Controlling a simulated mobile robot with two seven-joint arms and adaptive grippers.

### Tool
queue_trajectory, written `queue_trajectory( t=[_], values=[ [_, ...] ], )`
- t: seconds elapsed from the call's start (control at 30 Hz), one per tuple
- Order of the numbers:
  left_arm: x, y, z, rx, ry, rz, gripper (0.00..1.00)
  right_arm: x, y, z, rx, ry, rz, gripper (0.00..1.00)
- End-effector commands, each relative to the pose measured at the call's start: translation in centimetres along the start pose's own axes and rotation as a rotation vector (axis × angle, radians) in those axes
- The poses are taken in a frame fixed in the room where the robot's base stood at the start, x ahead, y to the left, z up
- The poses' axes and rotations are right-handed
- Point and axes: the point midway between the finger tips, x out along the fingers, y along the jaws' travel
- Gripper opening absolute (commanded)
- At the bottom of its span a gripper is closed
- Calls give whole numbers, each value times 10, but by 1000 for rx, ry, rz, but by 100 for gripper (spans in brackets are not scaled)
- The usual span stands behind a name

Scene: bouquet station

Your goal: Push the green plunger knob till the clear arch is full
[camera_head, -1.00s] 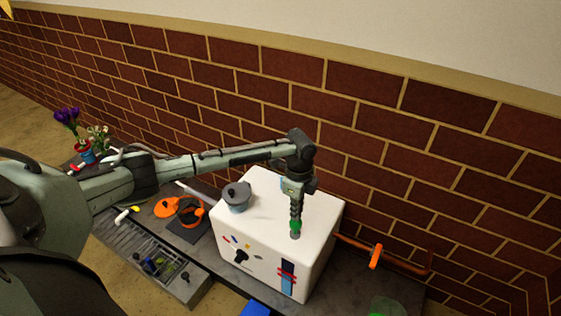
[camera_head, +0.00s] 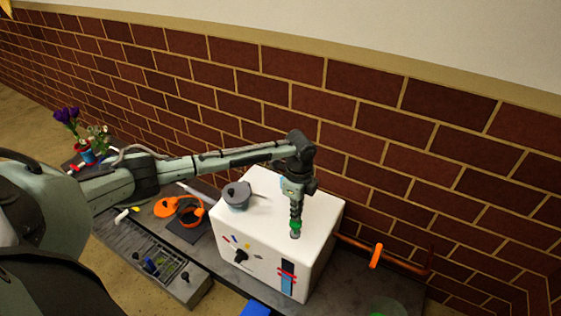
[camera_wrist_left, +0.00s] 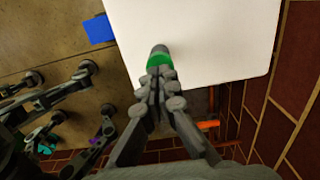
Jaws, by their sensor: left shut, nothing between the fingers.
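The green plunger knob (camera_head: 296,225) stands on the top of the white box (camera_head: 262,205), toward its right side. It also shows in the left wrist view (camera_wrist_left: 158,60), with a grey part beyond it. My left gripper (camera_head: 296,210) is shut and empty, pointing down with its fingertips at the knob; in the wrist view its fingertips (camera_wrist_left: 158,75) overlap the green. Whether they touch it is hard to tell. The box front has a dark and blue strip (camera_head: 287,281) with red marks. I cannot make out a clear arch for certain. My right gripper is not in view.
A grey lidded pot (camera_head: 238,196) stands on the box. An orange valve handle (camera_head: 376,256) on a copper pipe is to its right. Orange parts (camera_head: 166,207) and a grey tray (camera_head: 150,262) lie left. A faint green translucent shape (camera_head: 386,306) shows at the bottom edge.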

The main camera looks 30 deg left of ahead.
Motion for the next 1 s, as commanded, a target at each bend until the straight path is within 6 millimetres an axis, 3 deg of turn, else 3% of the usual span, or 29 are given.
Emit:
queue_trajectory(
  t=[1.0],
  values=[
    [38, 0, 0, 0, 0, 1, 0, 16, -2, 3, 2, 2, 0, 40]
  ],
)
